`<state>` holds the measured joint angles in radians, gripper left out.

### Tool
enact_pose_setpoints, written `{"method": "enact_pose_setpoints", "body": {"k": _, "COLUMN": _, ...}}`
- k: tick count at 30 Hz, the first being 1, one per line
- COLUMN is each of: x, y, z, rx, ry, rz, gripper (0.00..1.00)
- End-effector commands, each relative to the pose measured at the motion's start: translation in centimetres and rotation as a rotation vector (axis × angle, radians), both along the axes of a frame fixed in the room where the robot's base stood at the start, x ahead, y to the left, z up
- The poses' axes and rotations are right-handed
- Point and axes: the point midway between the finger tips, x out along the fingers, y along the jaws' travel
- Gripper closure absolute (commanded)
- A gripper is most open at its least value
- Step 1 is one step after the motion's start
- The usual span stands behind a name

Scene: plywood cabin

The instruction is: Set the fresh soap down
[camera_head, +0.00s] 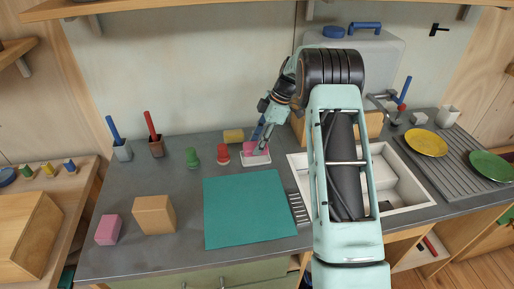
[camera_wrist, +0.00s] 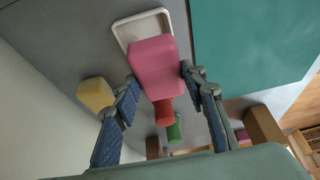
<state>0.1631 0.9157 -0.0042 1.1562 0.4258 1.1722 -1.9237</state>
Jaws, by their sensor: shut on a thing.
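The pink soap (camera_wrist: 158,66) is between the two fingers of my gripper (camera_wrist: 159,76) in the wrist view, and the gripper is shut on it. A shallow white dish (camera_wrist: 127,33) lies behind the soap there and is partly hidden by it. In the head view the soap (camera_head: 249,148) shows over the white dish (camera_head: 258,161), with my gripper (camera_head: 258,146) reaching down beside it. I cannot tell whether the soap touches the dish.
A yellow block (camera_head: 234,135), a red object (camera_head: 223,153) and a green object (camera_head: 193,158) stand nearby. A teal mat (camera_head: 248,211) lies in front, bare. The sink (camera_head: 402,190) is to the right. A wooden block (camera_head: 154,214) and a pink block (camera_head: 108,230) sit front left.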

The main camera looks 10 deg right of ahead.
Motion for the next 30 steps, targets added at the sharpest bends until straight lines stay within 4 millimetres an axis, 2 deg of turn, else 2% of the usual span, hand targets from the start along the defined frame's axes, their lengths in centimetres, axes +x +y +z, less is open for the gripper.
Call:
{"method": "enact_pose_setpoints", "body": {"k": 8, "x": 0.9, "y": 0.0, "z": -1.1, "rx": -0.001, "ry": 0.001, "rz": 0.001, "gripper": 0.92}}
{"method": "enact_pose_setpoints", "body": {"k": 12, "x": 0.8, "y": 0.0, "z": -3.3, "rx": 0.0, "ry": 0.003, "rz": 0.0, "gripper": 0.92}}
{"method": "enact_pose_setpoints", "body": {"k": 15, "x": 0.9, "y": 0.0, "z": -4.1, "rx": -0.001, "ry": 0.0, "rz": 0.001, "gripper": 0.92}}
{"method": "enact_pose_setpoints", "body": {"k": 30, "x": 0.9, "y": -0.1, "z": -5.0, "rx": -0.001, "ry": 0.0, "rz": 0.0, "gripper": 0.92}}
